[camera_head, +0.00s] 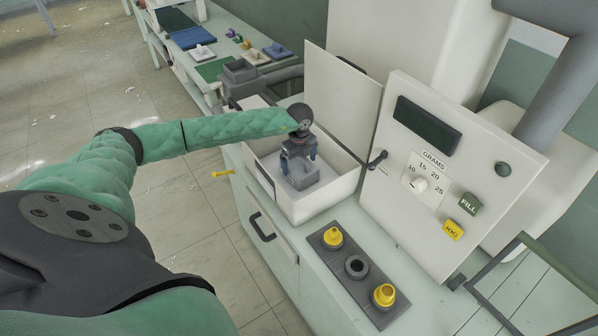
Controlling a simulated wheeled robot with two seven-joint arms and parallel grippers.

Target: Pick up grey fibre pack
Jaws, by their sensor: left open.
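A grey block (304,182), which looks like the grey fibre pack, sits in an open white bin (328,205) on the counter. The bin's pale lid (343,98) stands up behind it. My left gripper (299,166) comes in from the left on its green-sleeved arm and points down into the bin. Its blue-tipped fingers are open, one on each side of the block's upper part. I cannot tell whether they touch it. The gripper hides part of the block's top. My right gripper is not in view.
A white dosing machine (433,178) with a dial and buttons stands to the right of the bin. A dark strip (342,264) with yellow-topped fittings lies in front. A drawer handle (262,227) sticks out below. Grey equipment (240,73) stands on the bench behind.

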